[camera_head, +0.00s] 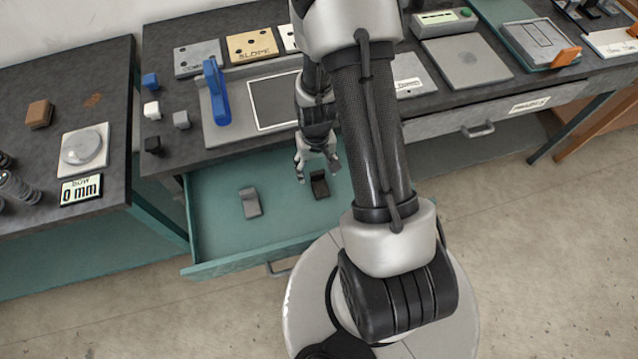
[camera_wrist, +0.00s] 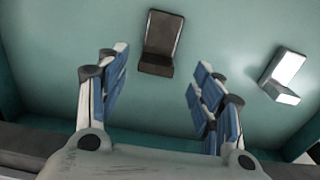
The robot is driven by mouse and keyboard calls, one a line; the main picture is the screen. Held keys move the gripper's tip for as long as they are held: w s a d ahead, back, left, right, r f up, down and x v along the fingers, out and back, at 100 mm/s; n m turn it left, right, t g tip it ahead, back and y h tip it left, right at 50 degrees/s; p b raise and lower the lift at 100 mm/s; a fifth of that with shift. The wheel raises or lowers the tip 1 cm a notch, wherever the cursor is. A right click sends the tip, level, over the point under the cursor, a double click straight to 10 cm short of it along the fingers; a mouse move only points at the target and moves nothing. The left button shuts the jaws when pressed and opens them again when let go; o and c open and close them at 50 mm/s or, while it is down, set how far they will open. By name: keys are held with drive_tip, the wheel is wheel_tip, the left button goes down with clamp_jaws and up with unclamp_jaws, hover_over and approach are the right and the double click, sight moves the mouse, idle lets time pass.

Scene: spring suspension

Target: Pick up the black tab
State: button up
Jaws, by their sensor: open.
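The black tab (camera_head: 319,184) lies in the open teal drawer (camera_head: 210,240), a small dark L-shaped piece. It also shows in the wrist view (camera_wrist: 162,44), ahead of and between my finger tips, apart from them. A grey tab (camera_head: 250,202) of like shape lies to its left in the head view; in the wrist view this grey tab (camera_wrist: 286,75) is at the right. My gripper (camera_head: 318,168) is open and empty above the drawer, close to the black tab. Its blue-padded fingers (camera_wrist: 160,90) are spread wide in the wrist view.
The dark bench (camera_head: 180,110) stands behind the drawer, with a blue handle-like piece (camera_head: 216,95) and several small blocks near its left edge. The drawer's front wall (camera_head: 240,260) and side walls bound the space. The drawer floor around the tabs is clear.

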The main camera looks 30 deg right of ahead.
sight(317, 173)
drive_tip(key=f+b, duration=0.1)
drive_tip(key=f, duration=0.1)
drive_tip(key=f+b, duration=0.1)
drive_tip(key=f, duration=0.2)
drive_tip(key=shift+w+d, duration=0.1)
drive_tip(key=shift+d, duration=0.1)
drive_tip(key=shift+r, duration=0.1)
drive_tip(key=c, duration=1.2)
